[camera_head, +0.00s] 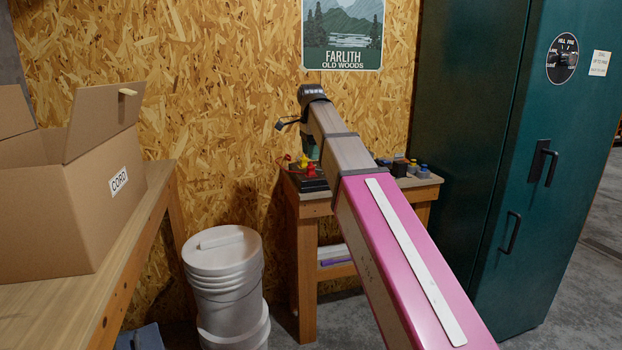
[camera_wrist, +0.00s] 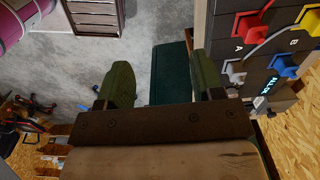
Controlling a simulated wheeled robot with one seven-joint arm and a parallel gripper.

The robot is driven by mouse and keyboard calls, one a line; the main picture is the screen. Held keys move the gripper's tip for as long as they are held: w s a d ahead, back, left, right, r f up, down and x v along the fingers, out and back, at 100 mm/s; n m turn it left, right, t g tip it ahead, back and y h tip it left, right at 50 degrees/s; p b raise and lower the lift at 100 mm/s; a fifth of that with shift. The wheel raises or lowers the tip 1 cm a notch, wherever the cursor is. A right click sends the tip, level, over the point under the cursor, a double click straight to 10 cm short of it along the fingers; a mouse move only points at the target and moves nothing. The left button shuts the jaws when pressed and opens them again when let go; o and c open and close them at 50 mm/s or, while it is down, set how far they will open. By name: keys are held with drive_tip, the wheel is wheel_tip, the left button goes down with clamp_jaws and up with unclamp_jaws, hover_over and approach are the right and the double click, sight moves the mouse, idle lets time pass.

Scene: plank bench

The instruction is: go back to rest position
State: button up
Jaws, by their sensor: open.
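My gripper (camera_wrist: 164,82) shows in the wrist view as two green fingers set wide apart, with nothing between them. It is open and empty. A dark panel (camera_wrist: 283,62) with red, yellow, white and blue connectors and the letters A and B lies to the right of the fingers, apart from them. In the head view my pink and brown arm reaches forward over the small wooden bench (camera_head: 410,182), and it partly hides that bench. Red and yellow parts (camera_head: 307,166) show just left of the arm on the bench.
A cardboard box (camera_head: 70,200) marked CORD stands on the left plank bench (camera_head: 60,308). White buckets (camera_head: 224,278) are stacked on the floor between the benches. A tall green cabinet (camera_head: 545,170) stands at right. A slatted crate (camera_wrist: 95,16) shows at the wrist view's top.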

drive_tip(key=s+d+f+n, duration=0.2)
drive_tip(key=d+f, duration=0.1)
drive_tip(key=f, duration=0.6)
drive_tip(key=s+d+f+n, duration=0.1)
drive_tip(key=d+f+n, duration=0.25)
drive_tip(key=f, duration=0.65)
drive_tip(key=s+d+f+n, duration=0.2)
drive_tip(key=d+f, duration=0.2)
drive_tip(key=f, duration=0.5)
drive_tip(key=s+d+f+n, duration=0.3)
drive_tip(key=s+f, duration=0.3)
drive_tip(key=f, duration=0.4)
drive_tip(key=s+d+f+n, duration=0.4)
drive_tip(key=s+f, duration=0.3)
drive_tip(key=f, duration=0.2)
drive_tip(key=shift+s+d+f, duration=0.3)
drive_tip(key=shift+d+f, duration=0.05)
drive_tip(key=shift+d, duration=0.45)
drive_tip(key=shift+c, duration=0.3)
